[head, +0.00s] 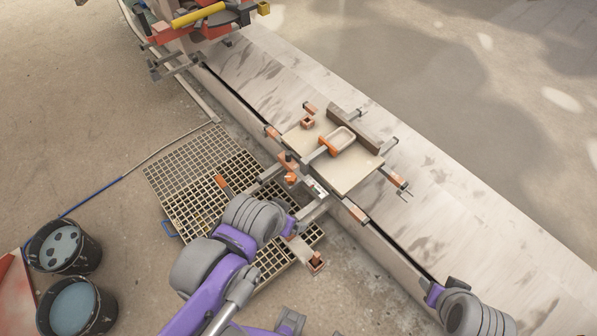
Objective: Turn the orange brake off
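Several orange parts show, and I cannot tell for certain which one is the brake. An orange lever (328,146) sits by the pale board (352,178) on the long slab. A small orange knob (291,179) is beside the board's left edge, just past my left wrist. An orange-tipped handle (222,182) stands over the floor grating. My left gripper (314,200) is close to the knob and the board's near edge; its fingers are hard to make out among the metal bars. My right gripper (446,288) is low at the right, over the slab's edge, apart from the board.
The long pale slab (470,215) runs diagonally, with clamps and bars around the board. A metal grating (185,175) lies on the floor. Two dark buckets (62,247) stand at lower left. A red and yellow machine (205,20) is at the top. The right-hand floor is clear.

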